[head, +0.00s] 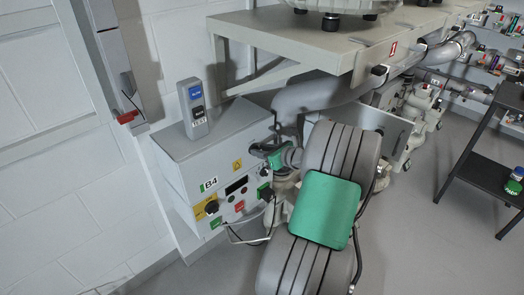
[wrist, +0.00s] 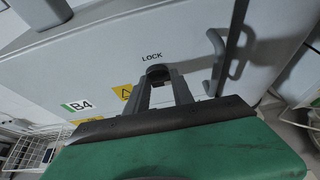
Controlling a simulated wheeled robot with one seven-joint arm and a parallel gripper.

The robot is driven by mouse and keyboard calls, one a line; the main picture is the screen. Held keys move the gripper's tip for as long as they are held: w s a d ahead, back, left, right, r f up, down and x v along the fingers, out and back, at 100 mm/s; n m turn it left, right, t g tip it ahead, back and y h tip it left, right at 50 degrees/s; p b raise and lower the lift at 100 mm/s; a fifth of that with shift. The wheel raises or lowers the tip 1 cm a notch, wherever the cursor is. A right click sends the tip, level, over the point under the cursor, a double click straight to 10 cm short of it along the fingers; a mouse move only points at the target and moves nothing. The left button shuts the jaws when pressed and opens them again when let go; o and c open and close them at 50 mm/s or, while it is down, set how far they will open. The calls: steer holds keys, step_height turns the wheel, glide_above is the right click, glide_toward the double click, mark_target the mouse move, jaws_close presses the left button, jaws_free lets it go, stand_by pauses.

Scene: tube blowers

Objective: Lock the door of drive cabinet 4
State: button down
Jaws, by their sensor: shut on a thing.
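The grey cabinet (head: 205,150) with the label B4 stands against the wall in the head view. Its front also fills the wrist view (wrist: 190,85), with a yellow warning triangle and the word LOCK. A small dark lock knob (wrist: 158,71) sits just below that word. My gripper (wrist: 160,84) is shut on the knob, one finger on each side. In the head view my wrist is at the right of the cabinet front and hides the lock. A grey handle (wrist: 215,55) is right of the knob, apart from my fingers. The knob's exact turn is unclear.
A handheld-like box with blue and black buttons (head: 194,108) stands on the cabinet top. A shelf (head: 290,36) overhangs behind, with a grey pipe (head: 335,95) under it. A white wire basket (wrist: 32,152) is low at the left. A dark rack (head: 485,165) stands right; floor between is free.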

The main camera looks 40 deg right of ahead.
stand_by(0.5)
steer(key=n+t+h+b, duration=0.1)
steer(key=n+h+b, duration=0.1)
steer(key=n+b, duration=0.2)
steer(key=a+n+t+h+b, duration=0.1)
steer(key=n+h+b, duration=0.1)
steer(key=n+b, duration=0.2)
steer(key=a+f+n+t+h+b, duration=0.1)
steer(key=n+h+b, duration=0.1)
steer(key=n+b, duration=0.2)
steer(key=shift+n+h+b, duration=0.35)
steer(key=shift+n+h, duration=0.05)
steer(key=shift+n, duration=0.3)
steer(key=shift+r, duration=0.15)
stand_by(0.4)
steer(key=c, duration=1.1)
jaws_free()
steer(key=shift+f, duration=0.2)
